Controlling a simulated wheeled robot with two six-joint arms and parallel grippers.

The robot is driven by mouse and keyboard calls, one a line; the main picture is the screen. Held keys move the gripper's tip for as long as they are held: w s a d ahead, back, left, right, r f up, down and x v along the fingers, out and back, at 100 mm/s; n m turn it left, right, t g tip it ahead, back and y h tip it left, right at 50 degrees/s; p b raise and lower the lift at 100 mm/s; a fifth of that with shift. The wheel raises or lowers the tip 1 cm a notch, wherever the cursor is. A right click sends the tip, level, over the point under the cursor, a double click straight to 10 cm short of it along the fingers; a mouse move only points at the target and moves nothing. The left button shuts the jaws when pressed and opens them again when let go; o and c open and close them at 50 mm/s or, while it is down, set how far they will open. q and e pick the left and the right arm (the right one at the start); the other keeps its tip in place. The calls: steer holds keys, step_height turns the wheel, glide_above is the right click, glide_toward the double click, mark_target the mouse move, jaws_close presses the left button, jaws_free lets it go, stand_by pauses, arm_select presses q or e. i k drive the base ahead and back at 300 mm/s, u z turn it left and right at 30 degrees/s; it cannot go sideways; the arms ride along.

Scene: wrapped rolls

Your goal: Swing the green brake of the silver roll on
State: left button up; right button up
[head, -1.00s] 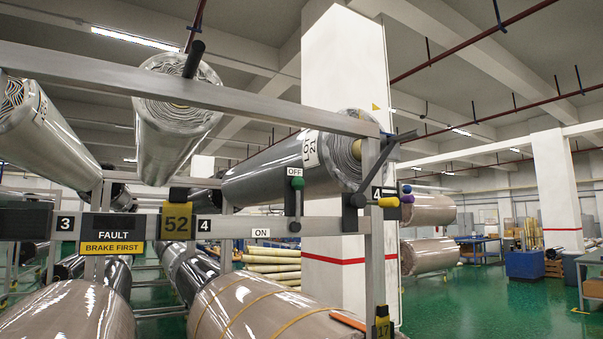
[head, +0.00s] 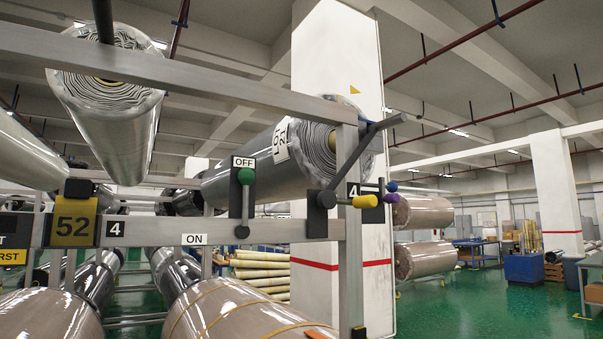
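The green brake is a short lever with a green knob (head: 246,176) on the rack's crossbar. It stands upright, its knob just below the OFF label (head: 243,162). The ON label (head: 194,239) is on the crossbar, left of the lever's pivot (head: 242,231). A dark silver-grey wrapped roll (head: 228,184) with a white lot tag lies behind the lever, its layered end facing right. A brighter silver roll (head: 112,130) hangs at upper left. I cannot tell for certain which one the brake belongs to. Neither of my grippers is in view.
A crank with a yellow grip (head: 357,201) sticks out right of the green lever, beside purple and blue knobs (head: 391,192). A grey diagonal arm (head: 366,148) rises above it. A brown wrapped roll (head: 235,315) lies below the crossbar. The green floor at right is open.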

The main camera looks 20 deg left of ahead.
mark_target(246, 176)
steer(key=i, duration=0.7)
steer(key=u, duration=0.8)
steer(key=i, duration=0.55)
steer(key=u, duration=0.5)
